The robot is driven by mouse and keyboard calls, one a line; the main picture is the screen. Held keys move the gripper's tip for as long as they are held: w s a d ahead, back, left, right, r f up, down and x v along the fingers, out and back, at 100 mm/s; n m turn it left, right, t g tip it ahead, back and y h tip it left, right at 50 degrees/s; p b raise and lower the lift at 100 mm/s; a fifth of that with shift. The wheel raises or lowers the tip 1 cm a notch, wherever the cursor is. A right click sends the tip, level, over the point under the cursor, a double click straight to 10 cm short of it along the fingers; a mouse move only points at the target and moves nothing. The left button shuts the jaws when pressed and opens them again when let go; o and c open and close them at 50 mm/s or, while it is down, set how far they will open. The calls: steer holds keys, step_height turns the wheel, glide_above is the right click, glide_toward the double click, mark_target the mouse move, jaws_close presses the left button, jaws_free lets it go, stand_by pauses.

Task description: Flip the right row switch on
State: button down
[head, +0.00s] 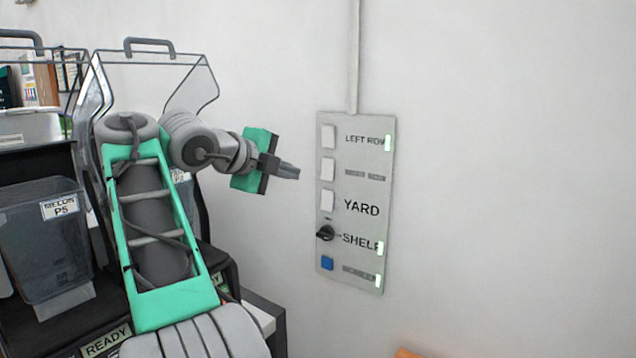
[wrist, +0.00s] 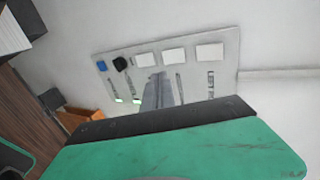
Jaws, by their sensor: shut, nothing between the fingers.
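A grey switch panel (head: 357,200) is fixed to the wall. Its top white switch (head: 328,136) is labelled LEFT ROW. The second white switch (head: 327,170) has a small label too blurred to read; no label reads clearly as right row. The third white switch (head: 327,201) is labelled YARD. My gripper (head: 296,173) is shut and empty, left of the panel at about the second switch's height, and apart from it in the head view. In the wrist view, the closed fingers (wrist: 157,82) overlap the panel (wrist: 225,75) below the white switches; contact cannot be told.
Below are a black knob (head: 325,233) labelled SHELF and a blue button (head: 327,263). Pale green lights show beside LEFT ROW (head: 388,143), SHELF (head: 380,248) and the bottom label (head: 378,281). A clear bin (head: 45,240) stands left. The wall right of the panel is clear.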

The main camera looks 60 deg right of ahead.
mark_target(326, 172)
steer(key=x, duration=0.3)
steer(key=p+x, duration=0.1)
steer(key=x, duration=0.3)
steer(key=r+p+x, duration=0.1)
steer(key=x, duration=0.2)
steer(key=shift+s+d+f, duration=0.1)
steer(key=shift+d, duration=0.6)
steer(key=shift+f+b, duration=0.15)
steer(key=shift+b, duration=0.15)
steer(key=shift+d+f+h+b, duration=0.25)
steer(key=shift+f+b, duration=0.2)
steer(key=shift+b, duration=0.6)
steer(key=shift+r+p, duration=1.15)
steer(key=shift+r, duration=0.2)
steer(key=shift+a, duration=0.1)
steer(key=shift+f, duration=0.1)
